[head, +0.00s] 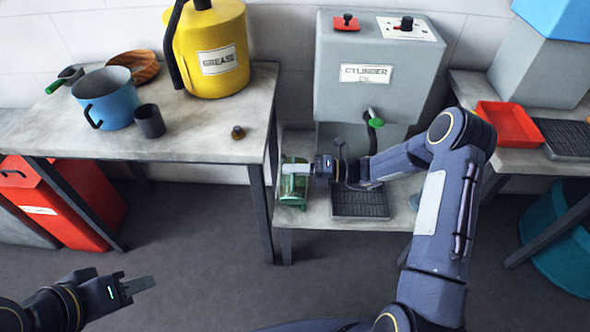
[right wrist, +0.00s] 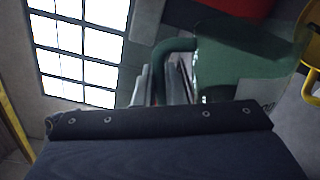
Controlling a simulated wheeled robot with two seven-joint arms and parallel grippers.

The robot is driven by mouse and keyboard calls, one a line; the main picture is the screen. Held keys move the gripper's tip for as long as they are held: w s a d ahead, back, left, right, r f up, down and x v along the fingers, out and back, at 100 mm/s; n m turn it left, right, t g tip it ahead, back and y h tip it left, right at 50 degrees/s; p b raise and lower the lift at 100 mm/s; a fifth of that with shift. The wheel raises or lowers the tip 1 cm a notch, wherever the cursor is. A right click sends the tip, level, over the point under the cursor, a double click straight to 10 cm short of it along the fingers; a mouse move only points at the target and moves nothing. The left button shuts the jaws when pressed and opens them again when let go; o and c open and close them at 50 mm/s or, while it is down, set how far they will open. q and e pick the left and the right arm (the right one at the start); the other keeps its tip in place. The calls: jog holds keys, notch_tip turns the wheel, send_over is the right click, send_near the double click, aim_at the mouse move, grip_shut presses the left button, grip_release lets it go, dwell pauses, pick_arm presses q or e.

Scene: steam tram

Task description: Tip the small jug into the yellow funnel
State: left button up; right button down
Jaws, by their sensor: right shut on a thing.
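A small green jug (head: 292,188) is at the left end of the low middle bench in the head view. My right gripper (head: 302,168) is shut on it. In the right wrist view the dark green jug (right wrist: 235,65) has its curved handle between the fingers (right wrist: 172,85). I cannot tell whether its base touches the bench. My left gripper (head: 138,285) is low at the left, over the floor, with nothing seen in it; its jaw gap does not show clearly. No yellow funnel is clear in the head view; a yellow piece (right wrist: 312,42) at the wrist view's right edge is unidentified.
A grey labelled tank (head: 375,90) with a green-handled tap stands behind a dark drip grate (head: 360,203). The left table holds a yellow grease can (head: 210,50), blue pot (head: 108,100) and dark cup (head: 149,121). A red tray (head: 507,122) is at right.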

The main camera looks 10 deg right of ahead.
aim_at(294, 158)
jog(key=shift+w+r+m+p, duration=0.2)
jog(key=shift+w+m+p, duration=0.1)
jog(key=shift+p, duration=0.15)
jog(key=shift+r, duration=0.1)
dwell(1.3)
jog(key=shift+w+d+r+m+p, duration=0.2)
jog(key=shift+m+p, duration=0.1)
jog(key=shift+p, duration=0.1)
dwell(1.2)
jog(key=shift+w+r, duration=0.1)
jog(key=shift+w, duration=0.05)
jog(key=shift+w+p, duration=0.1)
jog(key=shift+p, duration=0.2)
jog(key=shift+m, duration=0.3)
dwell(1.7)
jog(key=shift+w+d+r+m+p, duration=0.15)
jog(key=shift+w+r+m+p, duration=0.2)
jog(key=shift+w+m+p, duration=0.15)
